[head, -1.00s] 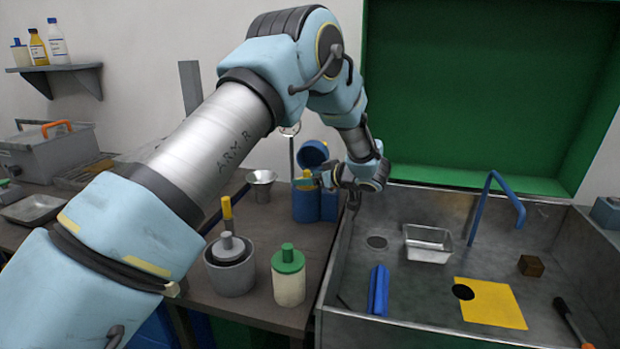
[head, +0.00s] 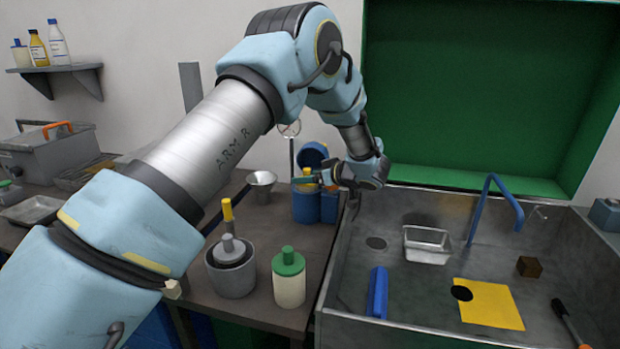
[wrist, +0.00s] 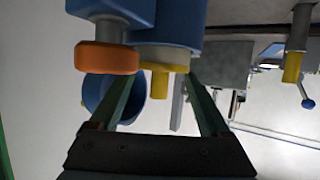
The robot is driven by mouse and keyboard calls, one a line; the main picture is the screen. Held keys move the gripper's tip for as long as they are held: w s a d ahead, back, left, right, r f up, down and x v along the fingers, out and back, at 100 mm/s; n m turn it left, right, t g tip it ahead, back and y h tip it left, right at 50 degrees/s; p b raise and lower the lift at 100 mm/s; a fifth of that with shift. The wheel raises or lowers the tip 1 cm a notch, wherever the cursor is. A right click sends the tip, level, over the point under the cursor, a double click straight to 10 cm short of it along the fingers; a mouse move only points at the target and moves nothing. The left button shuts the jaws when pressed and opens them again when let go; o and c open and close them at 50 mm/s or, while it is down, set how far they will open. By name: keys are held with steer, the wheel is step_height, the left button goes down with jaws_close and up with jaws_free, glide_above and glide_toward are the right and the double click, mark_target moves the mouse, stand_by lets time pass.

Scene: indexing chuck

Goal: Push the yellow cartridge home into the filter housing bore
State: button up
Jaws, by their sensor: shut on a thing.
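The blue filter housing (head: 306,208) stands on the bench left of the sink, with its round blue lid (head: 313,154) swung open. In the wrist view the housing (wrist: 178,28) is at the top and the lid (wrist: 98,97) at the left. The yellow cartridge (wrist: 160,82) is at the housing's mouth, its flange and stem showing and a pale band between flange and housing. How deep it sits in the bore is hidden. My gripper (wrist: 163,76) is shut on the cartridge. In the head view my gripper (head: 318,180) is over the housing, mostly covering the cartridge.
An orange knob (wrist: 107,57) on the housing is close beside my left finger in the wrist view. A metal funnel (head: 262,180), a grey pot (head: 231,277) and a green-capped jar (head: 289,280) stand nearby. The sink (head: 340,265) is to the right.

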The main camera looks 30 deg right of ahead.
steer(key=shift+r+p, duration=3.1)
steer(key=shift+r, duration=1)
steer(key=shift+p, duration=0.55)
steer(key=shift+f+b, duration=2.1)
steer(key=shift+f, duration=2)
